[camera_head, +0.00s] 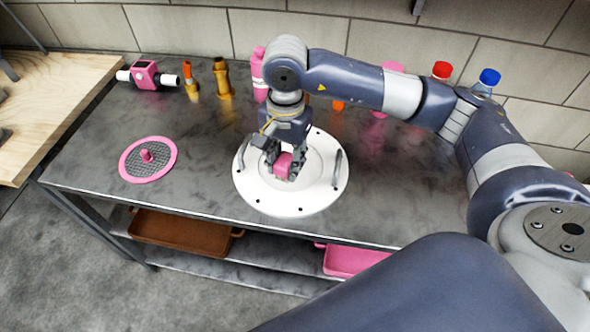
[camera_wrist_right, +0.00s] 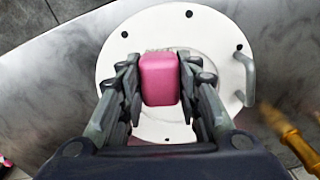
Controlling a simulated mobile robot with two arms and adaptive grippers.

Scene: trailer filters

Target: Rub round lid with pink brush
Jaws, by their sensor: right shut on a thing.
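The round white lid (camera_head: 258,193) lies flat on the dark metal table, with small dark holes around its rim and grey handles. It also shows in the right wrist view (camera_wrist_right: 203,29). My right gripper (camera_head: 284,172) is over the middle of the lid, pointing down. It is shut on the pink brush (camera_wrist_right: 160,79), whose pink block shows between the fingers. Pale bristles show at the far edge of the block in the right wrist view. Whether they touch the lid is hard to tell. My left gripper is not in view.
A pink-rimmed mesh disc (camera_head: 147,159) lies to the left on the table (camera_head: 200,160). A pink device (camera_head: 146,75), brass fittings (camera_head: 222,78) and bottles (camera_head: 442,70) stand along the back. A brown tray (camera_head: 180,231) and pink tray (camera_head: 352,260) sit on the lower shelf.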

